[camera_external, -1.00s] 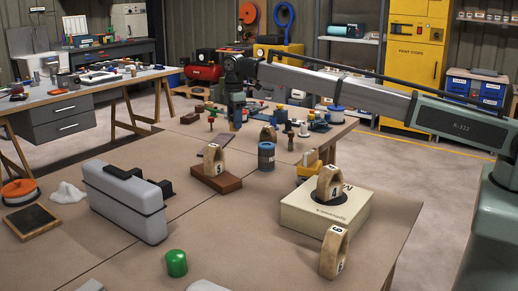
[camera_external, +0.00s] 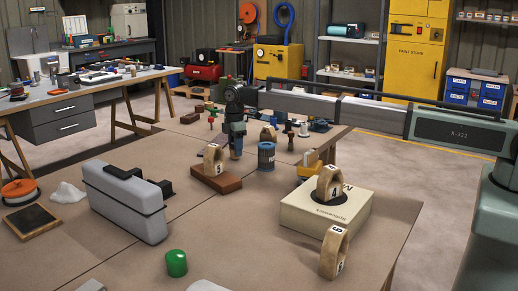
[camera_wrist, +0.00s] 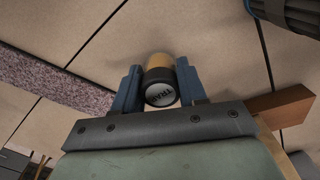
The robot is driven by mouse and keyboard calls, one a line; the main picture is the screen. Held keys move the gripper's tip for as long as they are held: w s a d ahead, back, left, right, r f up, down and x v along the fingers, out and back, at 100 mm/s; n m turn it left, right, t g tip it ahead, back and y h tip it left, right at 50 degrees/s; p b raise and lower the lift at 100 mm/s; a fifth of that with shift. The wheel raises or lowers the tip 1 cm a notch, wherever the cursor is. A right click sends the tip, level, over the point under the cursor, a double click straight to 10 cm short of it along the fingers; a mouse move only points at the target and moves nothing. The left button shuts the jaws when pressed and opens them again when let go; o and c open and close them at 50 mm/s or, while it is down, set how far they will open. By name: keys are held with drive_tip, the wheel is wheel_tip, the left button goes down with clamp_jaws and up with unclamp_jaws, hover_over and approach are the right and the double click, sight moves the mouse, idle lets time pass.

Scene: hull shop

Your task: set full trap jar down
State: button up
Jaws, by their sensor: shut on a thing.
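The trap jar (camera_wrist: 160,92) has a dark lid with pale lettering and an amber body. In the wrist view it sits between the two blue fingers of my gripper (camera_wrist: 158,78), which is shut on it. In the external view my gripper (camera_external: 236,150) points down low over the middle of the bench, behind a wooden piece marked 5 (camera_external: 213,160). The jar can hardly be made out there, and I cannot tell whether its base touches the bench.
A blue-grey ribbed can (camera_external: 266,156) stands close to the right of my gripper. A red-brown wooden base (camera_external: 217,181) lies in front. A cream box (camera_external: 325,212) is at front right. Open bench (camera_external: 215,225) lies towards the front.

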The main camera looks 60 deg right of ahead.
drive_tip(key=shift+f, duration=0.15)
drive_tip(key=o, duration=1.1)
wheel_tip(320, 180, up, 12)
drive_tip(key=shift+r, duration=0.1)
idle(0.4)
